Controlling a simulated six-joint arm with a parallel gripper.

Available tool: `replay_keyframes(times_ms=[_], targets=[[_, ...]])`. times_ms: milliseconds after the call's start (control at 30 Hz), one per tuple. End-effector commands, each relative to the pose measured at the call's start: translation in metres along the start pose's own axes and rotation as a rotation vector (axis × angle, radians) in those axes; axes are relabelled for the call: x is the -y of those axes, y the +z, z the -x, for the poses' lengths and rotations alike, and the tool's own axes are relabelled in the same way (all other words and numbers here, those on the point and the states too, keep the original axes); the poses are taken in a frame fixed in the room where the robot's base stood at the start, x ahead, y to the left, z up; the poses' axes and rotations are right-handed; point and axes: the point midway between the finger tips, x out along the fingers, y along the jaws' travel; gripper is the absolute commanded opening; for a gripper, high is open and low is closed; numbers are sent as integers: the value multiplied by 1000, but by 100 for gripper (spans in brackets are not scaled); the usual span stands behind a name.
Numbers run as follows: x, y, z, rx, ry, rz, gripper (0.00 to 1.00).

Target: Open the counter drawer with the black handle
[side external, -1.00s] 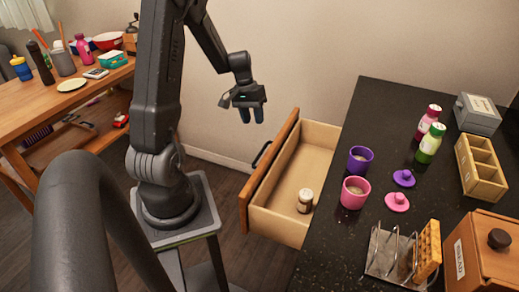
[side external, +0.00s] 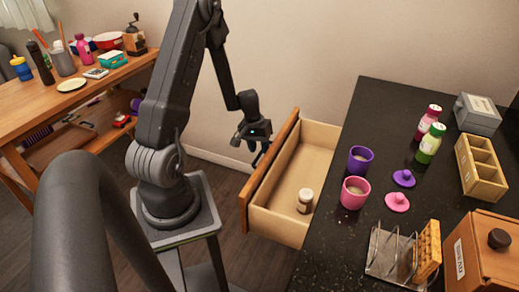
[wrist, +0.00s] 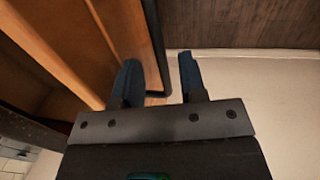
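The counter drawer (side external: 312,160) stands pulled out from the dark counter, its light wooden inside in view. A small jar with a pale lid (side external: 305,201) stands in it. The drawer front (side external: 257,188) carries the black handle, which is mostly hidden by my gripper (side external: 259,148) in the side view. In the wrist view the black handle (wrist: 154,45) runs down along the drawer front, and its lower end shows between the two blue fingers of my gripper (wrist: 158,72). The fingers are apart. I cannot tell whether they touch the handle.
The dark countertop (side external: 390,130) holds a purple cup (side external: 360,159), a pink cup (side external: 355,192), two lids, bottles, a toast rack (side external: 400,255) and boxes. A wooden table (side external: 110,85) with several items stands at the left. Floor is clear in front of the drawer.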

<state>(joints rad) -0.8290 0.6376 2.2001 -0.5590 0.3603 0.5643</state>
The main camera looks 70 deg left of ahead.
Motion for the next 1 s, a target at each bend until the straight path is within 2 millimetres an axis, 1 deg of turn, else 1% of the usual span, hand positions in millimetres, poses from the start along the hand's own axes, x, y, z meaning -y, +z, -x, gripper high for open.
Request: replay_keyframes(times_ms=[33, 133, 433, 833, 1000], targets=[[0, 0, -5, 2, 0, 0, 38], [0, 0, -10, 1, -1, 0, 38], [0, 0, -11, 0, -1, -1, 38], [0, 0, -11, 0, -1, 0, 0], [0, 0, -11, 0, -1, 0, 0]])
